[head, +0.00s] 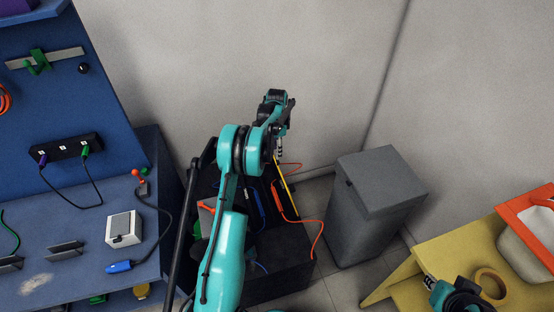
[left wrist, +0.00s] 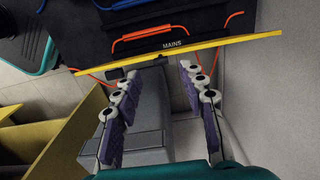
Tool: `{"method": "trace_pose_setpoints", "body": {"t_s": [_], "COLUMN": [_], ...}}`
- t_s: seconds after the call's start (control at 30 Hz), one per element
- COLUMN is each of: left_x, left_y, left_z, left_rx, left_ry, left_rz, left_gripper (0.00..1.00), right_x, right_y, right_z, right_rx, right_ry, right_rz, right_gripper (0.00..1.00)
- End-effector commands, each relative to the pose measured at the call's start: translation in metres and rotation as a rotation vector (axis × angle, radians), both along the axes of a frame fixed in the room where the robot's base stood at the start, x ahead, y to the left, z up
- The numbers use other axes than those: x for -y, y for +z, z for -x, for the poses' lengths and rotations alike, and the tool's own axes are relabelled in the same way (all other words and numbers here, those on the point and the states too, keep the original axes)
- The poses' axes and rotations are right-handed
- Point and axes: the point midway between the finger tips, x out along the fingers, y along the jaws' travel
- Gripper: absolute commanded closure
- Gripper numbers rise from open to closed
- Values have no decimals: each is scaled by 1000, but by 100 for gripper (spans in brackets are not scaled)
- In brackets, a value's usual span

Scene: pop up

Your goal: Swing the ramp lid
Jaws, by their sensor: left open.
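The ramp lid shows as a thin yellow strip (head: 284,172), seen nearly edge-on and standing up at the right side of a dark ramp box (head: 281,262). In the left wrist view the yellow lid (left wrist: 232,44) runs across the picture, slightly tilted, just ahead of the fingertips. My left gripper (head: 280,147) is above the lid's far end. It also shows in the left wrist view (left wrist: 157,76), open with nothing between its fingers. I cannot tell whether a fingertip touches the lid. My right gripper (head: 430,282) is partly in view at the lower right, its jaws unclear.
Orange (head: 279,203) and blue cables lie in the dark box, beside a "MAINS" label. A grey bin (head: 374,215) stands just right of it. A blue bench (head: 75,225) is at left, a yellow table (head: 450,252) at right. A wall is close behind.

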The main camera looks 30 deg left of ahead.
Motion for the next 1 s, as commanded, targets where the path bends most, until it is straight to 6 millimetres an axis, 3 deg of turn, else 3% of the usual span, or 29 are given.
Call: {"method": "trace_pose_setpoints", "body": {"t_s": [0.3, 0.63, 0.8, 1.0], "left_x": [1, 1, 1, 0], "left_y": [-53, -58, -58, -58], "left_z": [0, 0, 0, 0], "left_rx": [1, 1, 1, 2], "left_ry": [1, 1, 1, 1], "left_rz": [-1, 0, 0, 1], "left_gripper": [59, 59, 100, 100], "right_x": [0, 0, 0, 0], "right_y": [-22, -23, -23, -23], "right_z": [0, 0, 0, 0], "right_rx": [0, 0, 0, 0], "right_ry": [0, 0, 0, 0], "right_rz": [0, 0, 0, 0], "right_gripper": [77, 77, 77, 77]}}
